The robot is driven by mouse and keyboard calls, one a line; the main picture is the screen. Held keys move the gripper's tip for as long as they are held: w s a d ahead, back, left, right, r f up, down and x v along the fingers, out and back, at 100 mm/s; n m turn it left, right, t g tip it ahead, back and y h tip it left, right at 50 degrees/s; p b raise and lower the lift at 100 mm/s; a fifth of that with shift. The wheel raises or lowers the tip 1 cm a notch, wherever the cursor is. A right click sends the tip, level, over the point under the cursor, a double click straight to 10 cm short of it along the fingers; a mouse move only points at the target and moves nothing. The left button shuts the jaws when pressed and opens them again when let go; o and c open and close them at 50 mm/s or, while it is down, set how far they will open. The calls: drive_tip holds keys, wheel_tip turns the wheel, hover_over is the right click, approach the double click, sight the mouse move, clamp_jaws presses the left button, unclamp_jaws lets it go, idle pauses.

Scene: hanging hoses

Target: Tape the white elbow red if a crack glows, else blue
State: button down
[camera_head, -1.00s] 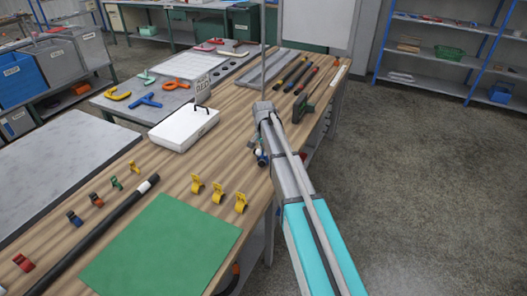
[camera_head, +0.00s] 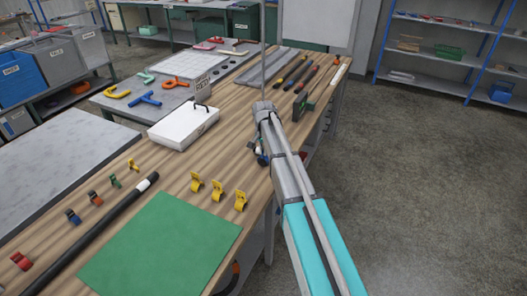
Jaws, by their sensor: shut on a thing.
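Small dark, blue and white parts (camera_head: 262,157) show just left of the arm, too small to identify. A dark green and black object (camera_head: 303,104) shows right of the arm's bend, over the table. Whether it is held is unclear. I cannot pick out a white elbow, a glowing crack or tape rolls with certainty.
The wooden table holds a green mat (camera_head: 162,246), a black hose (camera_head: 98,231), several yellow clips (camera_head: 217,190), smaller coloured clips, a white case (camera_head: 184,129) and tools at the back. A grey board (camera_head: 160,94) carries coloured pieces. The floor (camera_head: 430,180) at right is clear.

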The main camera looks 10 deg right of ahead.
drive_tip(key=c, duration=0.7)
unclamp_jaws()
